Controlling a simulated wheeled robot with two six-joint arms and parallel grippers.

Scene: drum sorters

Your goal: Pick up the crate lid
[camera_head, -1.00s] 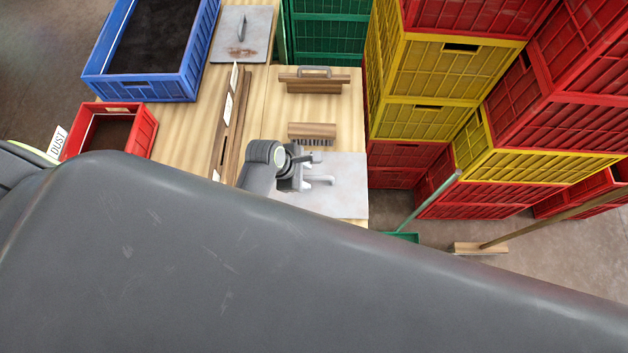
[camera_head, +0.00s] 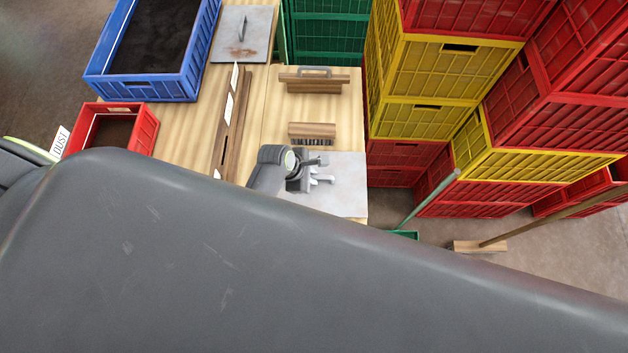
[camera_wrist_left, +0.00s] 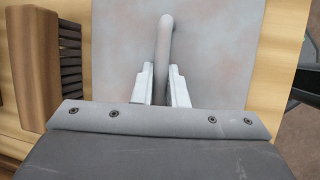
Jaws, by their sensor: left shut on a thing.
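The crate lid (camera_head: 345,188) is a flat grey metal plate with an upright bar handle. It lies on the wooden bench near its right edge in the head view, its lower part hidden by my arm. My left gripper (camera_head: 321,173) is over the lid. In the left wrist view, the two pale fingers are shut on the lid's handle (camera_wrist_left: 165,35), one on each side, with the lid's plate (camera_wrist_left: 225,50) behind. I see no gap between lid and bench. A second plate with a handle and rusty stains (camera_head: 243,48) lies at the far end. My right gripper is not in view.
A wooden brush (camera_head: 312,131) lies close beyond the lid, with a handled wooden tool (camera_head: 314,80) farther back. Long wooden strips (camera_head: 231,125), a red bin (camera_head: 145,133) and a blue crate (camera_head: 145,87) are to the left. Stacked crates (camera_head: 440,75) stand right.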

